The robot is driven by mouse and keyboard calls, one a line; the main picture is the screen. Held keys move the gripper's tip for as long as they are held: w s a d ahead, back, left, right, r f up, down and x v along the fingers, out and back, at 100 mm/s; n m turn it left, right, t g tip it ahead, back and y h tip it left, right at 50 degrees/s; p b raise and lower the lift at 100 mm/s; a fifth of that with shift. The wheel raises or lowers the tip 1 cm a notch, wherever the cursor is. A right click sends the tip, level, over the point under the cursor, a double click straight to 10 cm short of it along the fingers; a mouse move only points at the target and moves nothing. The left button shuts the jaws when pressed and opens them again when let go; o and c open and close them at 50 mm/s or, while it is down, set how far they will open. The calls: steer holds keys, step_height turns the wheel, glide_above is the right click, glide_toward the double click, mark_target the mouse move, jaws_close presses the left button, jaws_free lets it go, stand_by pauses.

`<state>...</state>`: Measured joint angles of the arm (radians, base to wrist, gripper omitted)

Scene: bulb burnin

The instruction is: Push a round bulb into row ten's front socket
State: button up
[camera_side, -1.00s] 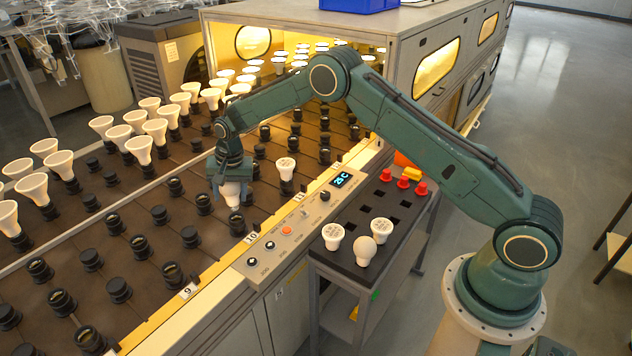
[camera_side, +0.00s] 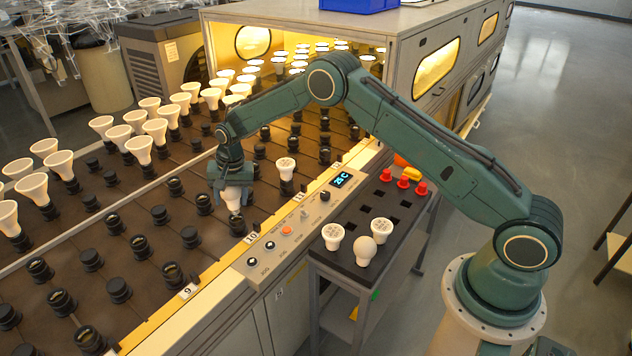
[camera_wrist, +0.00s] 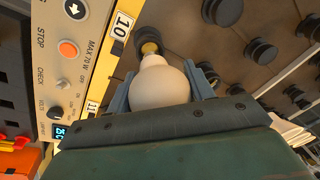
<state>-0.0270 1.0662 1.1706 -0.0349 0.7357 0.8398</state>
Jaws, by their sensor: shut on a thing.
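My gripper (camera_side: 232,190) is shut on a round white bulb (camera_side: 233,198), held neck down at the front edge of the socket bed. The front socket of row ten (camera_side: 237,224) is directly below the bulb, near the "10" label (camera_side: 250,238). In the wrist view, the fingers (camera_wrist: 160,90) flank the bulb (camera_wrist: 158,88), and its neck points at the dark socket ring (camera_wrist: 146,38). The neck's tip is at or just above the socket; I cannot tell whether it has entered. Another round bulb (camera_side: 366,251) stands in the dark tray (camera_side: 345,262).
Reflector bulbs (camera_side: 333,236) and red parts (camera_side: 404,182) also stand in the tray. A reflector bulb (camera_side: 286,168) fills a socket near my gripper on the right. The control panel (camera_side: 275,247) borders the bed. Empty sockets (camera_side: 140,247) lie to the left.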

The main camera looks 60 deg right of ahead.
mark_target(233, 205)
steer(key=shift+f, duration=1.6)
steer(key=o, duration=1.1)
steer(key=shift+c, duration=0.2)
steer(key=r, duration=0.4)
steer(key=s+r, duration=0.1)
steer(key=r, duration=0.4)
steer(key=s+r, duration=0.1)
steer(key=r, duration=0.3)
steer(key=shift+s+d+r, duration=0.2)
steer(key=shift+r, duration=0.05)
